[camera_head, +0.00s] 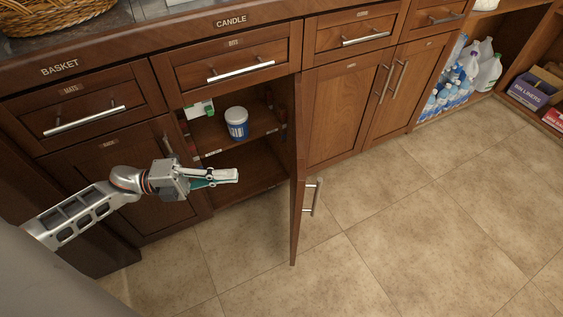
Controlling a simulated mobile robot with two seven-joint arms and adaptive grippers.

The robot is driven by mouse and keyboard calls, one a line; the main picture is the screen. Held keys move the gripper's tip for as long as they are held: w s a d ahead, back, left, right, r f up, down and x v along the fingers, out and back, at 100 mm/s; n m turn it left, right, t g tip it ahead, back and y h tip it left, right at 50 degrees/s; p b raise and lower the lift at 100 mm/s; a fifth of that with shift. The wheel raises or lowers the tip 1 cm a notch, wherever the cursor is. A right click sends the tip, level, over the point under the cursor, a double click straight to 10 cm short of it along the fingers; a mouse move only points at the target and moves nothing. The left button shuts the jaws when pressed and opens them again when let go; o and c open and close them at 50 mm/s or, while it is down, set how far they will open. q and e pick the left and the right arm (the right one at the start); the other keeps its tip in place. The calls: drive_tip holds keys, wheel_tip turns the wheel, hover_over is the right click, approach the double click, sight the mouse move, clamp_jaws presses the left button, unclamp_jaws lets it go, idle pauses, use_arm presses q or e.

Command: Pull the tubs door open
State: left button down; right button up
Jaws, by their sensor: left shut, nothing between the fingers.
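Inside the cabinet, a white and blue tub (237,123) stands on the upper shelf. My left gripper (236,175) is shut and empty in front of the cabinet opening, left of the door and apart from it. My right gripper is out of view.
Drawers with bar handles (240,71) run above the doors. A wicker basket (50,14) sits on the counter. Water bottles (443,98) and a box of bin liners (528,94) are on low shelves at the right. The tiled floor (400,220) is clear.

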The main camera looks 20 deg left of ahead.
use_arm(q)
drive_tip(key=m+g, duration=0.1)
approach(301, 182)
drive_tip(key=w+d+f, duration=0.3)
drive_tip(key=w+d, duration=0.1)
drive_tip(key=w, duration=0.1)
drive_tip(key=shift+w+d+f+b, duration=0.1)
drive_tip(key=shift+f+b, duration=0.05)
drive_tip(key=shift+b, duration=0.15)
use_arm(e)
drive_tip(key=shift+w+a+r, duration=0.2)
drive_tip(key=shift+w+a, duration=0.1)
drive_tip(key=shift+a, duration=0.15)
